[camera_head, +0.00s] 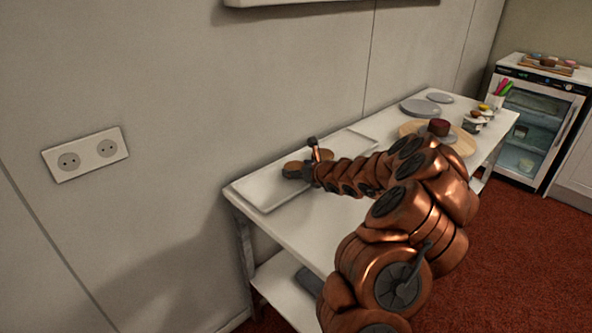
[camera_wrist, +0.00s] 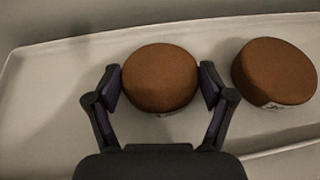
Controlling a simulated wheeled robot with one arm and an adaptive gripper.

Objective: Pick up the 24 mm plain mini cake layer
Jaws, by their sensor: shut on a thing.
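My gripper (camera_wrist: 160,86) has its two dark fingers closed on opposite sides of a round brown mini cake layer (camera_wrist: 160,72) in the wrist view. The fingers touch or nearly touch its side. I cannot tell whether the layer rests on the tray or is slightly above it. A second, similar brown layer (camera_wrist: 272,72) with a small marking on its side sits to the right, apart from the gripper. The marking's text is too small to read. In the head view my arm reaches over the pale tray (camera_head: 262,192), and the gripper is small and partly hidden there.
The white table (camera_head: 342,207) runs along the wall. Farther along it are a round wooden board (camera_head: 464,147) with a dark red cake (camera_head: 439,127), grey discs (camera_head: 420,107) and a cup of coloured tools (camera_head: 497,100). A glass-door fridge (camera_head: 540,120) stands beyond.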

